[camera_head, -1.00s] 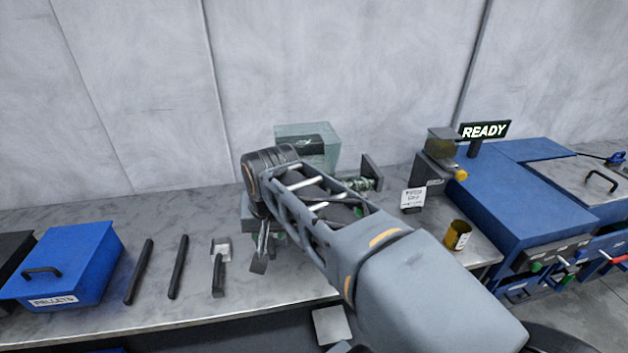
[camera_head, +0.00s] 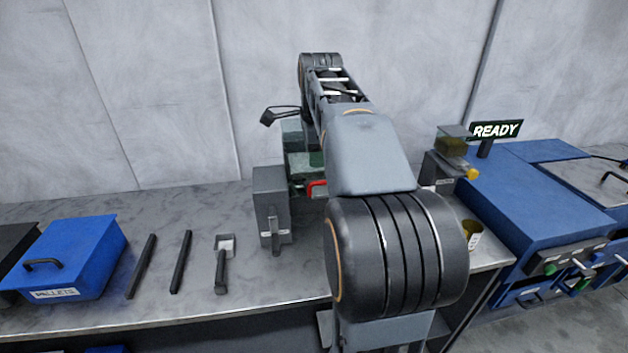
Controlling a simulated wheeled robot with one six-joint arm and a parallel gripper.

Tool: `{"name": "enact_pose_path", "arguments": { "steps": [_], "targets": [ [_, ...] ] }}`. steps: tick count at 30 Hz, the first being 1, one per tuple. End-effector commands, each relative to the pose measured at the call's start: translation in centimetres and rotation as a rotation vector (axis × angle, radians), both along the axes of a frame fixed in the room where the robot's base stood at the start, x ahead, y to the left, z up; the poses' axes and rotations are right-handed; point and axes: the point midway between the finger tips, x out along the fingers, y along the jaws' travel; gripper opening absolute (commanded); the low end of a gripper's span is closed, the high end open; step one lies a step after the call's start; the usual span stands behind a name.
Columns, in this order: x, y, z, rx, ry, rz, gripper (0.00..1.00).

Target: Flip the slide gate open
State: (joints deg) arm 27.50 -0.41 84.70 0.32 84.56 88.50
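No part is clearly marked as the slide gate. A small hopper with amber contents (camera_head: 452,146) stands at the right of the bench, with a yellow knob (camera_head: 473,174) at its lower side. A grey box with a lever (camera_head: 272,205) stands left of my arm. Behind it is a green see-through housing (camera_head: 303,160), with a red handle (camera_head: 318,184) beside it, partly hidden by my arm. My gripper (camera_head: 270,117) is raised above and behind the grey box, left of the arm's far end, apart from the bench. Its finger gap cannot be made out.
A blue pellets bin (camera_head: 72,250), two black bars (camera_head: 181,262) and a small handled tool (camera_head: 222,262) lie on the bench's left. An amber cup (camera_head: 472,232) stands near the right edge. A READY sign (camera_head: 496,130) rises by the blue machine (camera_head: 530,195).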

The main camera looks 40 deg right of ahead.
Motion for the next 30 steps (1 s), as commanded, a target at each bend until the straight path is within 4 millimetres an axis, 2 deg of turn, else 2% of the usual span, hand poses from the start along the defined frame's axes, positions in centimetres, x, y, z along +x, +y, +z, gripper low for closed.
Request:
{"name": "enact_pose_path", "arguments": {
  "steps": [1,6,12,18,28,30],
  "targets": [
    [0.2,-0.1,-1.1,0.001,0.003,0.001,0.38],
    [0.7,-0.3,-4.1,0.0,0.002,0.003,0.38],
    [1.2,-0.5,-6.5,-0.001,0.0,0.003,0.38],
    [1.4,-0.6,-7.7,-0.001,-0.001,0.004,0.38],
    [1.5,-0.6,-7.9,-0.002,-0.001,0.004,0.38],
    [1.5,-0.6,-7.9,-0.002,-0.001,0.004,0.33]
  ]
}}
